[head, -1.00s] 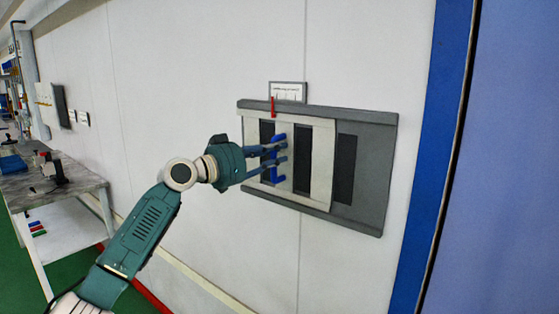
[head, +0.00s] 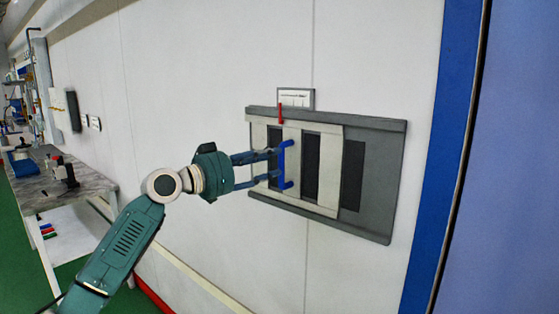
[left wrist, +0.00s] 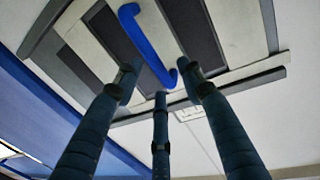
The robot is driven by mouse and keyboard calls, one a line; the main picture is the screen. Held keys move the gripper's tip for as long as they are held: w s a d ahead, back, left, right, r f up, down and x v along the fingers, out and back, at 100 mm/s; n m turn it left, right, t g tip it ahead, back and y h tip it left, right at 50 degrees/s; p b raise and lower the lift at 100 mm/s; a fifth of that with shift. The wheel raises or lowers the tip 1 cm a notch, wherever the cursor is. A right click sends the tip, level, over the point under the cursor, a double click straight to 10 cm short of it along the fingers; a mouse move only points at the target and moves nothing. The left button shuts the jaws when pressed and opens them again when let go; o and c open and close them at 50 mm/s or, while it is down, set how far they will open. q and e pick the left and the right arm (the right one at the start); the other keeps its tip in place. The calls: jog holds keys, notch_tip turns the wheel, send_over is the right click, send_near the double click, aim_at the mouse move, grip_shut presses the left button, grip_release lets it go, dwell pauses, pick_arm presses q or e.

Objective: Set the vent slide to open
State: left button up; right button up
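The vent slide (head: 328,190) is a cream plate with upright slots, sitting toward the left of a grey frame (head: 385,185) on the wall. Dark openings show through its slots. A red pointer (head: 281,113) on its top edge stands near the left end of a small label (head: 296,97). A blue upright handle (head: 282,165) is fixed to the slide; it also shows in the left wrist view (left wrist: 146,42). My left gripper (head: 272,168) is open, its fingertips close to the handle on the left; contact cannot be told. My right gripper is out of view.
A workbench (head: 85,188) with tools stands at the far left. A blue door frame (head: 450,140) stands right of the vent. The wall around the vent is otherwise clear.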

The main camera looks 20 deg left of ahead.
pick_arm(q)
jog(key=v, duration=0.7)
jog(key=shift+s, duration=0.25)
